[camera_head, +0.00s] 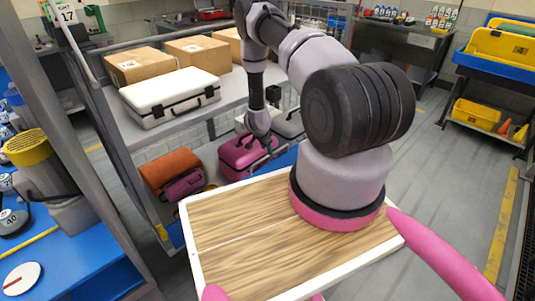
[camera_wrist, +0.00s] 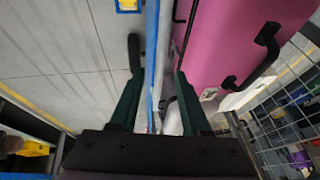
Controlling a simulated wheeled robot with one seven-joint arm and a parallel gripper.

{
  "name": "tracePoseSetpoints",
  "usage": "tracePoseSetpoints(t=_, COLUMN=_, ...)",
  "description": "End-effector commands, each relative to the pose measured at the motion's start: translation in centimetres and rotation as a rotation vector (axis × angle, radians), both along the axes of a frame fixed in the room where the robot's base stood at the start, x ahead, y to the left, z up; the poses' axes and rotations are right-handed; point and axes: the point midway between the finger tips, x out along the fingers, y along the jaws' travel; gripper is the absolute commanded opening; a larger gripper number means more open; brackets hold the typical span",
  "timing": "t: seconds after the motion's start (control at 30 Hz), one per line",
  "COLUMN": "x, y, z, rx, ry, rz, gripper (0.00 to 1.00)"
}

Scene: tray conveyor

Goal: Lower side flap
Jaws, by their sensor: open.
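The side flap (camera_wrist: 152,50) shows in the wrist view as a thin, upright blue panel seen edge-on. In the head view a blue strip (camera_head: 285,160) beside the pink suitcase appears to be the same flap, partly hidden by my arm. My gripper (camera_wrist: 157,66) is open, with one dark finger on each side of the blue edge. I cannot tell whether either finger touches it. In the head view my gripper (camera_head: 270,147) is low beside the pink suitcase, and its fingertips are hard to make out.
A pink suitcase (camera_head: 240,158) lies right beside the flap; it fills the right of the wrist view (camera_wrist: 225,45). Cardboard boxes (camera_head: 140,64) and a white case (camera_head: 165,98) rest on the shelf above. Grey floor (camera_wrist: 60,40) is open on the flap's other side.

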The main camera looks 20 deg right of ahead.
Motion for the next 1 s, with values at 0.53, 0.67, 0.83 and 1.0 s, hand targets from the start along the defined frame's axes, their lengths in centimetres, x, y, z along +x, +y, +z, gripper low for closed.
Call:
tracePoseSetpoints(t=0.53, x=1.5, y=-1.5, z=-4.5, rx=0.0, ry=0.0, rz=0.0, gripper=0.47)
tracePoseSetpoints(t=0.67, x=1.5, y=-1.5, z=-4.5, rx=0.0, ry=0.0, rz=0.0, gripper=0.47)
tracePoseSetpoints(t=0.83, x=1.5, y=-1.5, z=-4.5, rx=0.0, ry=0.0, rz=0.0, gripper=0.0)
tracePoseSetpoints(t=1.0, x=1.5, y=-1.4, z=-4.5, rx=0.0, ry=0.0, rz=0.0, gripper=0.0)
